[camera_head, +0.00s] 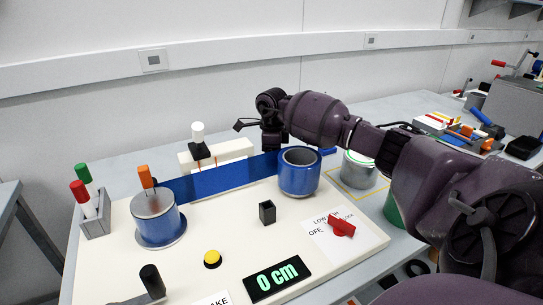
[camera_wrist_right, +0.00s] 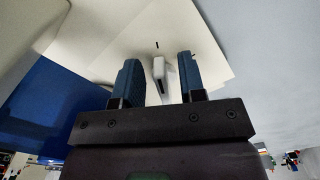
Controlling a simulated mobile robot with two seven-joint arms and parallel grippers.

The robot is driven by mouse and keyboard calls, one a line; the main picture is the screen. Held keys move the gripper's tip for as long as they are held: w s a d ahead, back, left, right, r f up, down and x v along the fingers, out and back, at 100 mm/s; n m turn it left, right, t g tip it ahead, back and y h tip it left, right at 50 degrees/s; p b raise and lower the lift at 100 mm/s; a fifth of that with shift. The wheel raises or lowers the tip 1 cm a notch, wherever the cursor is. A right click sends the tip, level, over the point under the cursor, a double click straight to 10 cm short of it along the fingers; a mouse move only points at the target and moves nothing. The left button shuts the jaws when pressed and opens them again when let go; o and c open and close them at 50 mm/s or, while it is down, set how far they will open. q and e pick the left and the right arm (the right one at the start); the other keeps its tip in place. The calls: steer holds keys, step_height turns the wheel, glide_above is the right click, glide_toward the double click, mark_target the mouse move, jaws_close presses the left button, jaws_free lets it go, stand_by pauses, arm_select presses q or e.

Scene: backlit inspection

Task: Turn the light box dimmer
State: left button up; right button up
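No part is marked as the light box dimmer, so I cannot tell for certain which it is. A red knob (camera_head: 341,228) sits on a white label reading LOW, OFF and LOCK, at the right of the cream board (camera_head: 190,245). My right arm reaches in from the right, and its right gripper (camera_head: 239,125) is at the back, away from the red knob. In the right wrist view, my right gripper (camera_wrist_right: 157,62) has its two fingers apart. A small whitish piece (camera_wrist_right: 158,76) with a dark slot shows between them; contact is not visible. My left gripper is not in view.
A blue cup (camera_head: 299,178) stands by a blue strip (camera_head: 225,179). A metal cylinder (camera_head: 156,216), a yellow button (camera_head: 212,258), a black box (camera_head: 267,212) and a "0 cm" display (camera_head: 276,279) share the board. Bare board surrounds the yellow button.

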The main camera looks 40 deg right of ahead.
jaws_close()
